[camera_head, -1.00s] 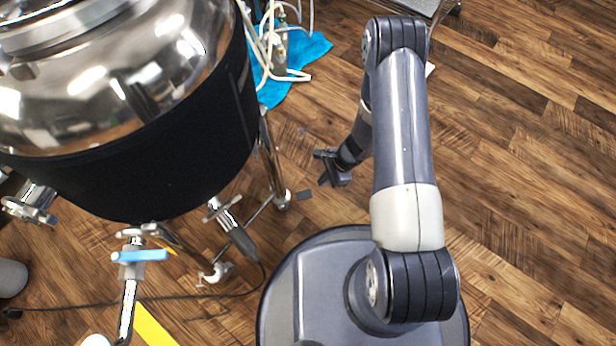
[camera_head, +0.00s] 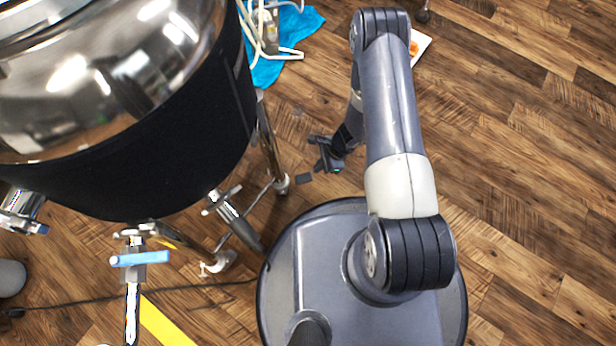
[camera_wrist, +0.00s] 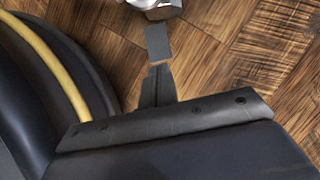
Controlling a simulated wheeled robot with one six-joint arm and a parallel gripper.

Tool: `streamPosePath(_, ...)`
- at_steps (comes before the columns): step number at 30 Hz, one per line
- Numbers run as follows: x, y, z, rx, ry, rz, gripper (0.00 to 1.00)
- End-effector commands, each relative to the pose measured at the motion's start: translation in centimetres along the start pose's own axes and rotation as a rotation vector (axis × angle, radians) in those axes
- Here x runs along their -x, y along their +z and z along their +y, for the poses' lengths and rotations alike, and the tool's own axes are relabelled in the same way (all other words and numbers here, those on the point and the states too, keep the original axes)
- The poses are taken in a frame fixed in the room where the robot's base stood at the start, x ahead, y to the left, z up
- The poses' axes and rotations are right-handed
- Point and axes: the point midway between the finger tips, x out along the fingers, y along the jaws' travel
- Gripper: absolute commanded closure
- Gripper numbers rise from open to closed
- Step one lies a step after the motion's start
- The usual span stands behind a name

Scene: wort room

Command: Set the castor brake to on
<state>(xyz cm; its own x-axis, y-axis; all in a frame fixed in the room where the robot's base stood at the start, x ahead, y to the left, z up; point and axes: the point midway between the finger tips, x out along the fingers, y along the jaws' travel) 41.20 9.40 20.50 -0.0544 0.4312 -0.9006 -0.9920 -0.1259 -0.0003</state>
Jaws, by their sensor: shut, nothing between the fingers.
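The castor brake appears as a small flat dark grey pedal (camera_head: 304,179) beside the silver castor (camera_head: 281,185) at the foot of the kettle's leg. In the wrist view the pedal (camera_wrist: 158,42) sticks out from the silver castor (camera_wrist: 150,4) over the floor. My gripper (camera_head: 324,164) is low, just right of the pedal in the head view. In the wrist view its shut, empty fingertips (camera_wrist: 160,70) point at the pedal's near end, with a very small gap in the picture. I cannot tell the height between them or whether they touch.
The steel kettle (camera_head: 110,160) with its black jacket fills the left, above its legs. A blue cloth (camera_head: 290,50) with hoses lies behind. A white tray (camera_head: 421,48) lies behind my arm. A cable (camera_head: 190,288) crosses the floor at left. The wood floor at right is clear.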

Motion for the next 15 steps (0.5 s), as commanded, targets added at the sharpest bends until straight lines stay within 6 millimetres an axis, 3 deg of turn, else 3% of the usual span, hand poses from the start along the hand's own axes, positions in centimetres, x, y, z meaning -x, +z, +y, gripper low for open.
streamPosePath(1,-1.2,-0.2,0.1,0.000,0.002,0.000,1.00)
streamPosePath(6,-3.2,-0.1,0.1,0.001,0.001,0.000,1.00)
streamPosePath(15,-4.8,0.0,0.0,0.001,0.001,-0.001,1.00)
